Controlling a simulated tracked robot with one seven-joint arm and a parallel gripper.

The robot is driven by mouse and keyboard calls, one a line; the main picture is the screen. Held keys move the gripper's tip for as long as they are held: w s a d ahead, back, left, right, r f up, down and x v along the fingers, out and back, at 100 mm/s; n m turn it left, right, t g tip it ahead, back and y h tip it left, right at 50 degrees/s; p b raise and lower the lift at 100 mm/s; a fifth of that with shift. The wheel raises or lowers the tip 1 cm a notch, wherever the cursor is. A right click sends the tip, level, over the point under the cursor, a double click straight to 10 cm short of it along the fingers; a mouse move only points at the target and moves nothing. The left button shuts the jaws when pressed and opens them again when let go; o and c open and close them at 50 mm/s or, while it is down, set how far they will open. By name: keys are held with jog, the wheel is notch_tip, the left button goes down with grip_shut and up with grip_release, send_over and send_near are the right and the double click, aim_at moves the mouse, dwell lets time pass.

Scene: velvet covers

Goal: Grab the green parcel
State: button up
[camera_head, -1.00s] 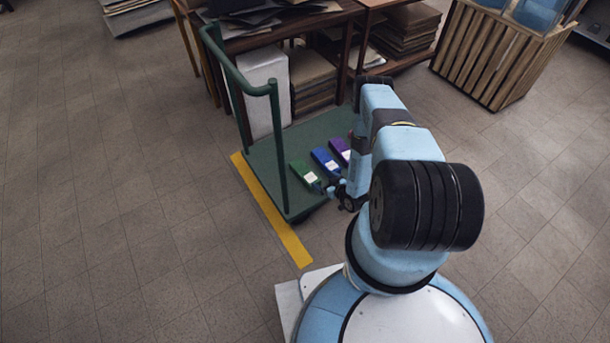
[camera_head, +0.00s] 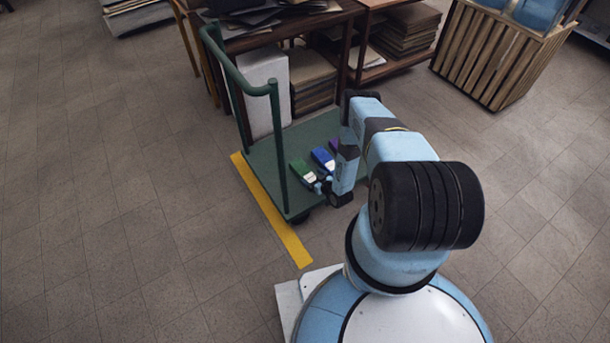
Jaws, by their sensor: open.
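The green parcel (camera_head: 302,171) lies flat on the green trolley deck (camera_head: 268,176), at the left of a short row. It has a pale label. A blue parcel (camera_head: 322,157) lies to its right, and a purple parcel (camera_head: 335,144) beyond that is mostly hidden by my arm. My gripper (camera_head: 318,186) is small in the view, open, at the near end of the green parcel. It overlaps that end in the picture; I cannot tell whether it touches.
The trolley's green handle (camera_head: 243,80) rises on its left side. A white block (camera_head: 264,90) and a table with stacked sheets (camera_head: 270,32) stand behind. A yellow floor strip (camera_head: 272,212) runs along the trolley's left. A slatted wooden crate (camera_head: 500,55) stands back right.

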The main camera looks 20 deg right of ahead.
aim_at(307, 173)
jog(key=shift+x, duration=2.2)
jog(key=shift+r, duration=0.1)
jog(key=shift+c, duration=0.5)
jog(key=c, duration=1.1)
jog(key=shift+c, duration=0.2)
